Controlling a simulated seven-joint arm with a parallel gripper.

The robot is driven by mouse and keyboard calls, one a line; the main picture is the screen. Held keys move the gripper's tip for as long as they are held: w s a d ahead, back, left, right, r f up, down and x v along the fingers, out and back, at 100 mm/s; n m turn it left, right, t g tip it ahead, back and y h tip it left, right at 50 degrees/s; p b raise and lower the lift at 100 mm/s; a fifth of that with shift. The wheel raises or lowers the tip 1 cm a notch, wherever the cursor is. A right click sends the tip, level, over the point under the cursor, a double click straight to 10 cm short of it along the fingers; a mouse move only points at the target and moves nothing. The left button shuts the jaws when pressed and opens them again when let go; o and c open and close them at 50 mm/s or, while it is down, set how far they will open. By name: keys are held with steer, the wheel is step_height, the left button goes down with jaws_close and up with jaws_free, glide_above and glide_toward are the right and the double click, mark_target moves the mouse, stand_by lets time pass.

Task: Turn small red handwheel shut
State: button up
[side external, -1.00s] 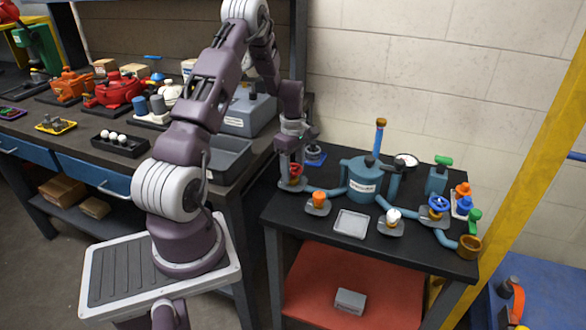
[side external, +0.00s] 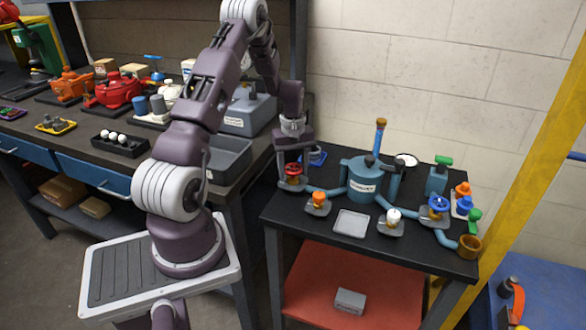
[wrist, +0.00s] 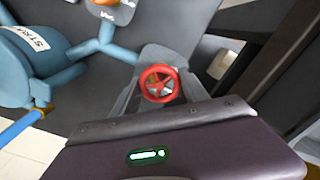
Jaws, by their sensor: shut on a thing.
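The small red handwheel (side external: 293,169) sits on a grey base at the left side of the black table. In the wrist view the red handwheel (wrist: 159,83) shows its spoked face just beyond the edge of my gripper's housing. My gripper (side external: 292,166) points down over the handwheel, with its fingers around the wheel, and is shut on it. A blue pipe joins the wheel's base to the teal tank (side external: 362,179).
An orange knob (side external: 318,197), a white knob (side external: 393,214) and a blue handwheel (side external: 438,203) stand on other pipe branches. An empty grey tray (side external: 351,223) lies at the table's front. A blue-rimmed piece (side external: 317,157) stands close behind the red wheel.

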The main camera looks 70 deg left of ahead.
steer(key=m, duration=0.4)
steer(key=shift+m, duration=0.4)
steer(key=m, duration=0.3)
steer(key=shift+m, duration=0.3)
steer(key=m, duration=0.4)
steer(key=shift+m, duration=2)
steer(key=o, duration=1.4)
steer(key=shift+c, duration=0.2)
